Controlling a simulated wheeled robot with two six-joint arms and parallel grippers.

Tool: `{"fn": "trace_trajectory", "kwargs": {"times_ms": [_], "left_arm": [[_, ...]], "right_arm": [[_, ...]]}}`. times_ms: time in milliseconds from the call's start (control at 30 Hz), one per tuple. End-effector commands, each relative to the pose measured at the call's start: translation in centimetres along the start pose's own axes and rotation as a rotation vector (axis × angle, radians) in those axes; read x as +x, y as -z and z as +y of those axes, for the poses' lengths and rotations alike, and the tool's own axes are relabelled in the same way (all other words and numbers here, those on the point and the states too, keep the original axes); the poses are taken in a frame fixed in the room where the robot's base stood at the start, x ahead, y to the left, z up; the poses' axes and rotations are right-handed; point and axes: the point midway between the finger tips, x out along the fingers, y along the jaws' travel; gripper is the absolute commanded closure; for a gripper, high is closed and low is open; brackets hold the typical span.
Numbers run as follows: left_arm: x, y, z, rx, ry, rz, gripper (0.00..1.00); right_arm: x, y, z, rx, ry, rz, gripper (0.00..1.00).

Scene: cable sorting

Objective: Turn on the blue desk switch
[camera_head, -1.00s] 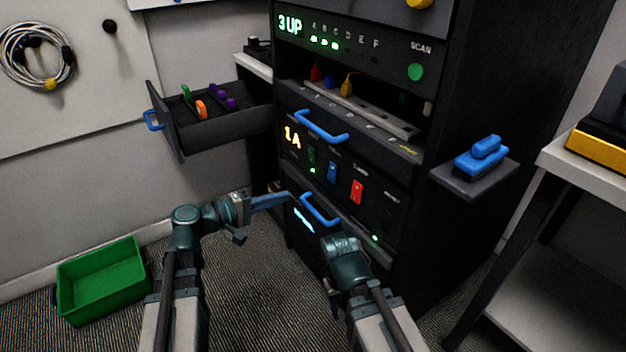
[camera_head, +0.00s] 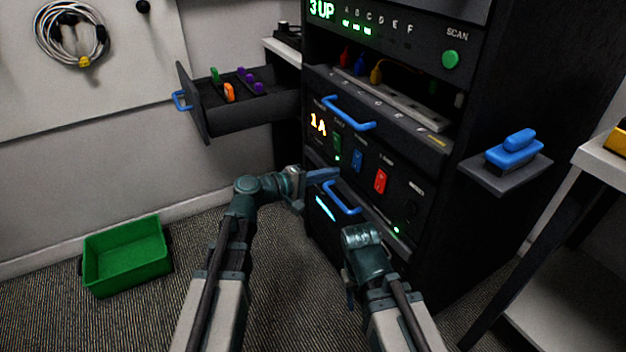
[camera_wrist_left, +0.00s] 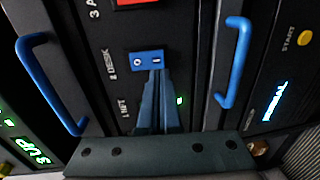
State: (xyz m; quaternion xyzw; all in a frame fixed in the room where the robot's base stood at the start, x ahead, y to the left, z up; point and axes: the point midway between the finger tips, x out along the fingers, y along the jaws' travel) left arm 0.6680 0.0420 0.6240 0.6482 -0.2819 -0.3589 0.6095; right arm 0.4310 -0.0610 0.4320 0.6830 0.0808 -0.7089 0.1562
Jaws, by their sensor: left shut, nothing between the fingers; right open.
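The blue desk switch (camera_head: 357,160) is on the dark rack's panel, between a green switch and a red one. In the left wrist view the blue switch (camera_wrist_left: 147,58), with pale marks on its face, is beside the label DESK. My left gripper (camera_head: 335,174) is shut and empty, just below and left of the switch in the head view. In the wrist view its fingertips (camera_wrist_left: 157,74) overlap the switch's lower edge; whether they touch cannot be told. My right gripper (camera_head: 350,287) is open, low before the rack, its fingers mostly hidden.
Blue drawer handles (camera_head: 347,114) stick out above and below (camera_head: 342,199) the switch panel. An open drawer (camera_head: 190,115) juts out at left. A green bin (camera_head: 127,255) stands on the floor. A blue object sits on a side shelf (camera_head: 507,178) at right.

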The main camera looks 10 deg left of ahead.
Motion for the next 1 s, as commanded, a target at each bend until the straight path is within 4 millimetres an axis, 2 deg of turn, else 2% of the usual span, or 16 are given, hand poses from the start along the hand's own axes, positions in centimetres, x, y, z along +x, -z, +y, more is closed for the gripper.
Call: {"fn": "trace_trajectory", "kwargs": {"times_ms": [33, 100, 333, 1000], "left_arm": [[1.2, 0.1, -0.1, 0.001, 0.000, -0.004, 1.00], [2.3, 0.1, -0.1, 0.001, 0.000, -0.002, 1.00], [4.6, 0.0, 0.0, 0.001, 0.001, -0.002, 1.00], [5.6, 0.0, -0.1, 0.001, 0.001, 0.000, 1.00]], "right_arm": [[0.2, 0.0, 0.0, 0.000, 0.000, 0.000, 0.50], [0.3, 0.0, 0.0, 0.001, 0.000, 0.000, 0.50], [0.6, 0.0, -0.1, 0.002, 0.000, 0.000, 0.50], [0.8, 0.0, -0.1, 0.002, 0.000, 0.000, 0.50]]}}
